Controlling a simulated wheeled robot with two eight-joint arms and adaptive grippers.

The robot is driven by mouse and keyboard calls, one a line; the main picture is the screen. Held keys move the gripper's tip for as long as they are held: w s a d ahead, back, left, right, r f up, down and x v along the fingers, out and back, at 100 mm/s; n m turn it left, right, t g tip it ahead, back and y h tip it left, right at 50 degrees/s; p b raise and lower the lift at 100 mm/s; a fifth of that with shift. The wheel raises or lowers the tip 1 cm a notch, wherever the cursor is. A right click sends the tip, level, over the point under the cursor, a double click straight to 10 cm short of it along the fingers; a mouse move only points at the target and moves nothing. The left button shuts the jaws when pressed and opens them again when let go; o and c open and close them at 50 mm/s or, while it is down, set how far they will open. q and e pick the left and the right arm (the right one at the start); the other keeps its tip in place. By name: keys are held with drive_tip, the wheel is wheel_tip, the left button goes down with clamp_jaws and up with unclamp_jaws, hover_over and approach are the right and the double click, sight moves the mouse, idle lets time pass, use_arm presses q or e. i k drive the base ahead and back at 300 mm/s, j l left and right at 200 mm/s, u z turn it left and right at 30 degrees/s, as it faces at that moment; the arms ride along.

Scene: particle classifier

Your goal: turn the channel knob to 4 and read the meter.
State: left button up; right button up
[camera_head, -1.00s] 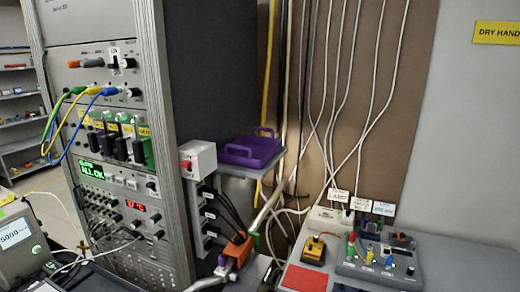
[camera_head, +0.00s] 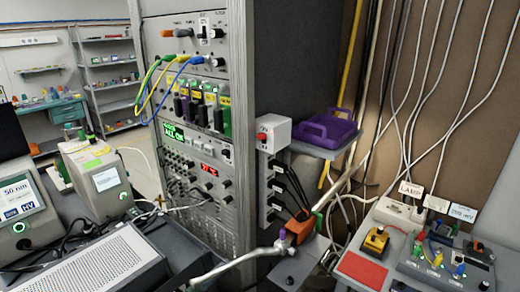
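The grey instrument rack (camera_head: 244,70) stands left of the middle. Its panel carries a row of small dark knobs (camera_head: 180,158) and a red-lit digital meter display (camera_head: 208,169), too small to read surely. More knobs (camera_head: 226,182) sit right of and below it. A green screen (camera_head: 181,134) above shows text like "ALL OK". I cannot tell which knob is the channel knob or where any points. Neither of my grippers is in view.
A purple tray (camera_head: 323,131) sits on a shelf at right. A bench with a red pad (camera_head: 362,269) and an indicator box (camera_head: 445,264) is lower right. Grey instruments (camera_head: 105,180) fill the left.

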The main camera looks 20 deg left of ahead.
sight(209, 186)
drive_tip(key=i+j+u, duration=0.1)
drive_tip(key=j+u, duration=0.3)
drive_tip(key=i+j+u, duration=0.1)
drive_tip(key=j+u, duration=0.25)
